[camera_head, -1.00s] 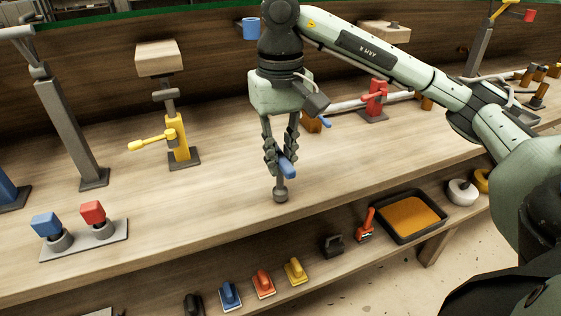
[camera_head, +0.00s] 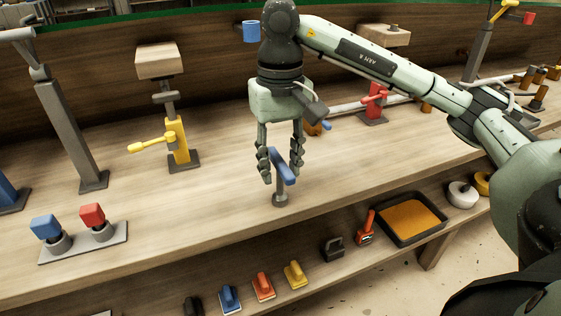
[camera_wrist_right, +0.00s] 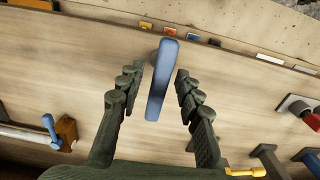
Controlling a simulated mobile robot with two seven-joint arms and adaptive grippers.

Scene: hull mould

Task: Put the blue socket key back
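The blue socket key (camera_head: 283,167) has a blue bar handle on a grey stem with a round foot. It appears to stand upright on the workbench (camera_head: 215,210) near its front edge. Whether the foot sits in a holder is too small to tell. My right gripper (camera_head: 281,179) points down around the handle with its fingers spread. In the right wrist view the key's handle (camera_wrist_right: 160,80) lies between the open fingers of the right gripper (camera_wrist_right: 158,88), with a gap on both sides. My left gripper is not in view.
A grey plate (camera_head: 85,243) with a blue and a red block stands at the bench's left front. A yellow clamp post (camera_head: 177,140) is behind it. A lower shelf holds coloured hand tools and an orange-filled tray (camera_head: 407,218). The bench around the key is clear.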

